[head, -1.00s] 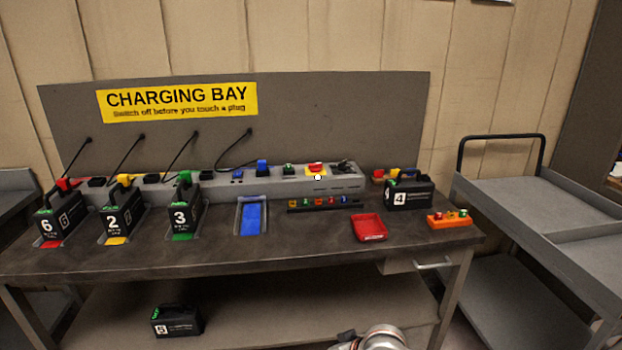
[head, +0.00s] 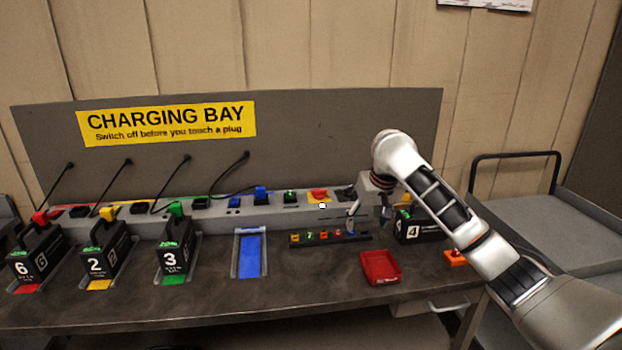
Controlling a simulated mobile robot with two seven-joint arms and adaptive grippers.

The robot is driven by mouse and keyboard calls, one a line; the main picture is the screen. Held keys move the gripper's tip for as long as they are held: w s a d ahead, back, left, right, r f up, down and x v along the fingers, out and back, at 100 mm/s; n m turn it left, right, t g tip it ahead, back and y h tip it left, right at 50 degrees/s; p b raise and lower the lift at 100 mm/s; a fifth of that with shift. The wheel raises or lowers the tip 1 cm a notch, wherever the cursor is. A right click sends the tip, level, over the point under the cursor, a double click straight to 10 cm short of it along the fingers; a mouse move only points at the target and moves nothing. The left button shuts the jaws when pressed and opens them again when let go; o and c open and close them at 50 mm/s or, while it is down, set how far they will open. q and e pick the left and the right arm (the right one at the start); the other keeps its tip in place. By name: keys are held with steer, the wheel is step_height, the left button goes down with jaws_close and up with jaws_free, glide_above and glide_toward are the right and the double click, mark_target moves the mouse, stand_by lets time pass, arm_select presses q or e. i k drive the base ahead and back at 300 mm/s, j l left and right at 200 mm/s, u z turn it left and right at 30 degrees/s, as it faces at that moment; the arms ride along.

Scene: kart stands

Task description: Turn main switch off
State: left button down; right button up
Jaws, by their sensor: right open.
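The main switch (head: 319,193) is a red handle on a yellow plate, near the right end of the grey charging rail (head: 275,215). A small white tag (head: 323,205) shows just below it. My right gripper (head: 368,221) is open and empty, to the right of the switch and apart from it, in front of the rail's right end. Its fingers point down toward the bench. My left gripper is not in view.
Batteries 6 (head: 38,252), 2 (head: 106,250) and 3 (head: 173,248) stand at the left, with cables behind. Battery 4 (head: 408,228) is partly hidden by my arm. A red tray (head: 381,267), an empty blue bay (head: 249,256) and a strip of coloured pieces (head: 310,238) lie in front.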

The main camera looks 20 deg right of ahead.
mark_target(317, 193)
steer(key=i, duration=1.05)
